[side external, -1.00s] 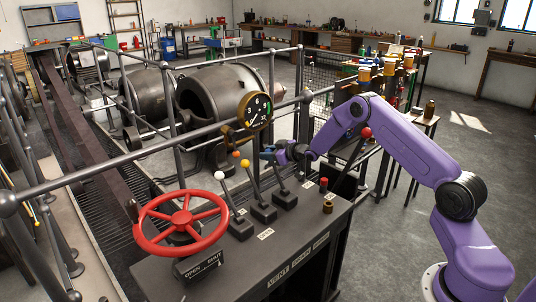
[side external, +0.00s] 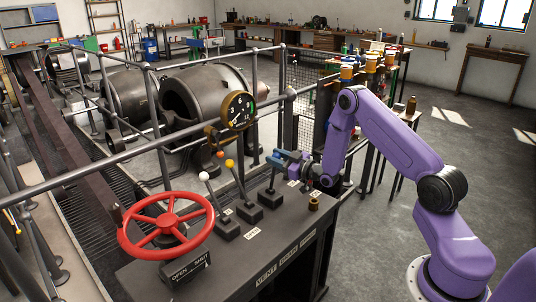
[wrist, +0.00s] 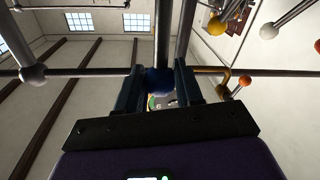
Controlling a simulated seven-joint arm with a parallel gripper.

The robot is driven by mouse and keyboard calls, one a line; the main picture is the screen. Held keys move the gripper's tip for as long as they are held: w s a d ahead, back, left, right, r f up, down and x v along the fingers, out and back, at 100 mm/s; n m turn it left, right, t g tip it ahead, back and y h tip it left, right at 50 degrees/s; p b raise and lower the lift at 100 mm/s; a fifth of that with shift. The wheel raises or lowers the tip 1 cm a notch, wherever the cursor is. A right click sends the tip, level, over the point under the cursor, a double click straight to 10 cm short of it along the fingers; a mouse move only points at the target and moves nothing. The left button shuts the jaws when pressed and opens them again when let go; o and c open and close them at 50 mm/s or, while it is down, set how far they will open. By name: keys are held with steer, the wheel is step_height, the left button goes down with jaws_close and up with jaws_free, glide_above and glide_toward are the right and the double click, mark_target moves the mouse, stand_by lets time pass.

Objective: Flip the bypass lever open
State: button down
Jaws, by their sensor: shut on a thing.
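A row of levers stands on the dark console (side external: 240,262). My gripper (side external: 280,160) is shut on the blue knob of the rightmost clear lever, whose black base (side external: 271,198) shows below. In the wrist view the blue knob (wrist: 159,81) sits between my two jaws (wrist: 157,72). The held lever now leans slightly right, toward my arm. Beside it stand a lever with a yellow knob (side external: 229,163) and one with a white knob (side external: 204,176), both leaning left. The console's labels are too small to tell which lever is the bypass.
A red handwheel (side external: 166,224) is at the console's left, with an open/shut plate (side external: 186,268) below. A round gauge (side external: 238,111) and an orange knob (side external: 220,154) are behind the levers. Grey railing (side external: 130,154) runs behind. A brass piece (side external: 314,203) stands at right.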

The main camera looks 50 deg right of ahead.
steer(key=s+f, duration=0.3)
steer(key=s, duration=0.3)
steer(key=shift+s+f, duration=0.2)
steer(key=shift+s, duration=0.15)
steer(key=c, duration=1.1)
jaws_free()
steer(key=shift+a, duration=0.1)
steer(key=shift+o, duration=0.2)
steer(key=shift+r, duration=0.1)
